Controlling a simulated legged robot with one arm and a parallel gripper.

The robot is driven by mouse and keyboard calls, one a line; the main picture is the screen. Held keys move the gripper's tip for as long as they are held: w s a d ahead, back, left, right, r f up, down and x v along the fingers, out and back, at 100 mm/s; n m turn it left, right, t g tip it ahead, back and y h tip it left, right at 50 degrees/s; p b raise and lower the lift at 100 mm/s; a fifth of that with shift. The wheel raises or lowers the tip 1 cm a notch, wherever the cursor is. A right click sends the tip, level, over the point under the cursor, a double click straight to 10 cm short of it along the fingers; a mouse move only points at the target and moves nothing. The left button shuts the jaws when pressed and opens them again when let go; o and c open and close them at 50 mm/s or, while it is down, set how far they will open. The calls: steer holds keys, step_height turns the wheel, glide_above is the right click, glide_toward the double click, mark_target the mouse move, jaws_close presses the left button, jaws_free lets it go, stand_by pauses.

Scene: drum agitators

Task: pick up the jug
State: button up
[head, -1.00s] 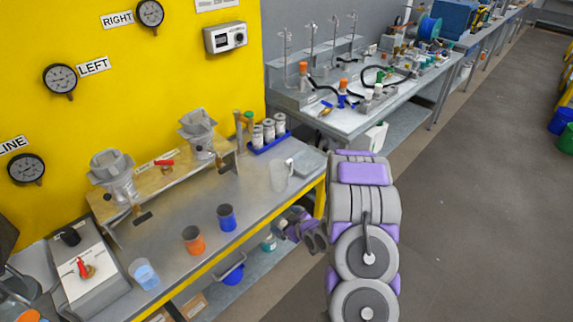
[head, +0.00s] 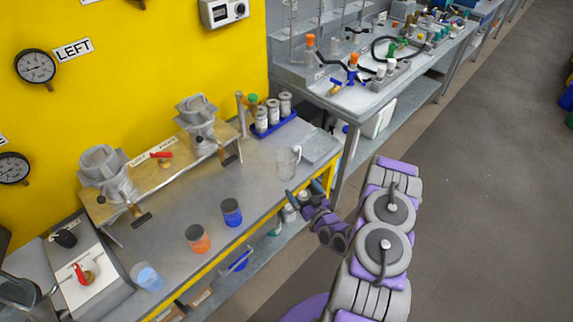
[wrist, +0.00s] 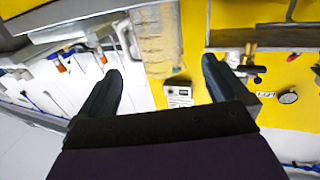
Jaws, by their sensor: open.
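The clear jug (head: 288,162) stands upright near the right end of the steel workbench in the head view, close to its front edge. In the wrist view a pale see-through shape (wrist: 157,42), which looks like the jug, lies between and beyond the two fingers. My gripper (head: 304,192) is at the bench's front edge, just in front of the jug and a little to its right.
Blue (head: 232,213), orange (head: 198,239) and light-blue (head: 147,277) cups stand along the bench to the left. A blue rack of bottles (head: 275,127) is behind the jug, and a flat grey tray (head: 318,146) is beside it. A yellow wall rises behind.

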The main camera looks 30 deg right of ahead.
mark_target(291, 172)
steer(key=w, duration=0.2)
steer(key=w+d+b, duration=0.1)
steer(key=w, duration=0.1)
steer(key=shift+w+f, duration=0.2)
steer(key=shift+w, duration=0.15)
steer(key=w, duration=0.2)
steer(key=w+a+b, duration=0.1)
steer(key=w, duration=0.1)
steer(key=shift+w+a+r, duration=0.1)
steer(key=shift+w+r, duration=0.05)
steer(key=shift+w, duration=0.2)
steer(key=shift+w+d, duration=0.2)
steer(key=shift+w, duration=0.15)
steer(key=w+b, duration=0.1)
steer(key=w, duration=0.3)
steer(key=shift+b, duration=0.4)
steer(key=shift+w+a+r, duration=0.1)
steer(key=shift+w+a, duration=0.2)
steer(key=shift+w, duration=0.05)
steer(key=shift+d, duration=0.25)
steer(key=c, duration=0.8)
steer(key=shift+a, duration=0.15)
